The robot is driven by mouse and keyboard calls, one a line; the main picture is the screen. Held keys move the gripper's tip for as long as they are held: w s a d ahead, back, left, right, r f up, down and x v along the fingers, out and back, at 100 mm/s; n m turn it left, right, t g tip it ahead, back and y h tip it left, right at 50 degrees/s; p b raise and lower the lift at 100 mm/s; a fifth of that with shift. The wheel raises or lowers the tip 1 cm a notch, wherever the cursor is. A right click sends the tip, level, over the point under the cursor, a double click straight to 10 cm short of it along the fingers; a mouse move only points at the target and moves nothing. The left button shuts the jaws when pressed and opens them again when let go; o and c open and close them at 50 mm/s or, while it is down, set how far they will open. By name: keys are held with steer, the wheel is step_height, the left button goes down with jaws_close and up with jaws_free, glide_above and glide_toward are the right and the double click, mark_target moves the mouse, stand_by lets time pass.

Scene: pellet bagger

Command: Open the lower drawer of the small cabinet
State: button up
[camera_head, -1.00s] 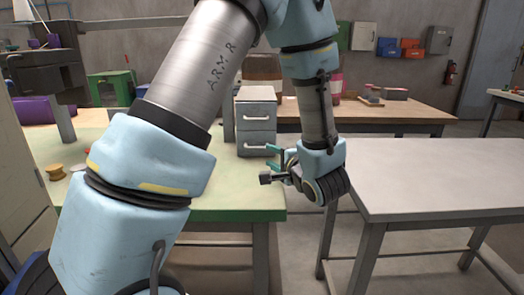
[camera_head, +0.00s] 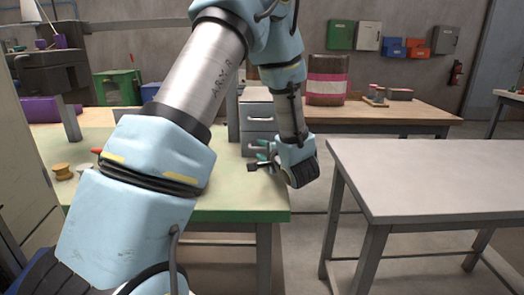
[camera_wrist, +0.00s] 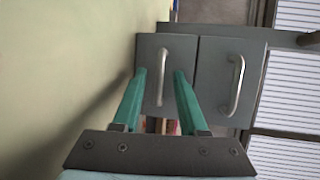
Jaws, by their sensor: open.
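The small grey cabinet (camera_head: 257,97) stands on the green-topped table (camera_head: 235,203), with two drawers, both looking shut. The upper drawer (camera_head: 256,116) shows its pale bar handle. The lower drawer (camera_head: 248,139) is partly hidden behind my gripper (camera_head: 262,154). In the wrist view the lower drawer (camera_wrist: 148,52) is on the left, beside the tabletop, and the upper drawer (camera_wrist: 212,65) is on the right. My gripper (camera_wrist: 160,73) is open, its teal fingers on either side of the lower handle (camera_wrist: 162,78) in the picture. I cannot tell whether they touch it.
A bare pale table (camera_head: 430,175) stands to the right, across a gap. My arm hides the table's middle.

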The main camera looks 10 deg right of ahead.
jaws_close()
stand_by(1.3)
